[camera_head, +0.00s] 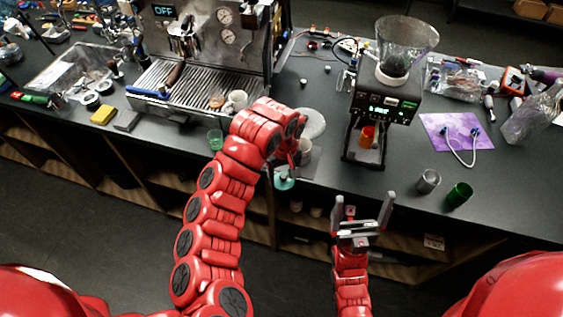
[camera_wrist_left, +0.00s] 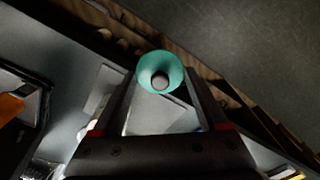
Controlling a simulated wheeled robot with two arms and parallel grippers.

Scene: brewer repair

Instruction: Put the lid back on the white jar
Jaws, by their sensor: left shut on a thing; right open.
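A teal round piece with a grey centre, seemingly the lid (camera_head: 284,183), is held by my left gripper (camera_head: 285,171) by the counter's front edge. In the left wrist view the teal piece (camera_wrist_left: 147,62) sits between the fingertips of my left gripper (camera_wrist_left: 161,80). A whitish cylinder that looks like the white jar (camera_head: 305,153) stands on the counter just behind the left gripper, partly hidden by it. Its top is hard to make out. My right gripper (camera_head: 363,206) is open and empty, in front of the counter edge below the grinder.
A grinder (camera_head: 383,113) and an espresso machine (camera_head: 212,50) stand on the counter. A pale round plate (camera_head: 313,124) is behind the jar. A metal cup (camera_head: 428,181) and dark green cup (camera_head: 459,195) are at the right.

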